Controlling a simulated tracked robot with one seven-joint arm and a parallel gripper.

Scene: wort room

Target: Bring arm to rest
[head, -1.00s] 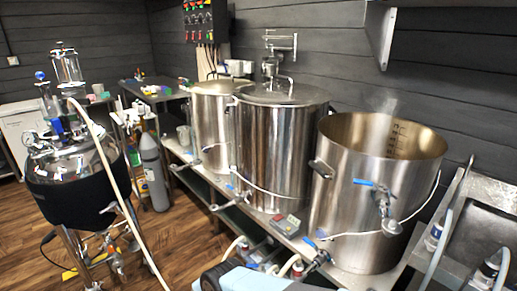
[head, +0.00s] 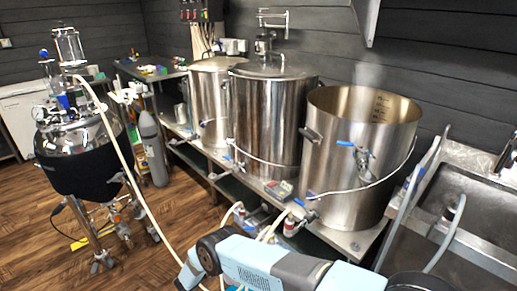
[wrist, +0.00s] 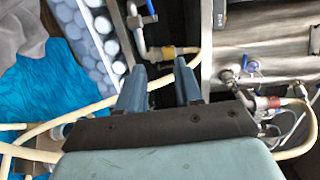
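My arm (head: 275,262), pale blue with dark joints, reaches across the bottom of the head view in front of the kettles. My gripper's fingers cannot be made out there. In the wrist view my gripper (wrist: 160,80) has two blue-grey fingers standing apart with nothing between them. A cream hose (wrist: 160,83) passes beyond the gap; whether it touches a finger I cannot tell.
A large open kettle (head: 335,150) and two lidded kettles stand on a low bench. A sink (head: 475,215) is at right, a jacketed vessel (head: 80,170) on legs at left. Hoses and valves lie near my gripper. Wooden floor (head: 150,240) is partly clear.

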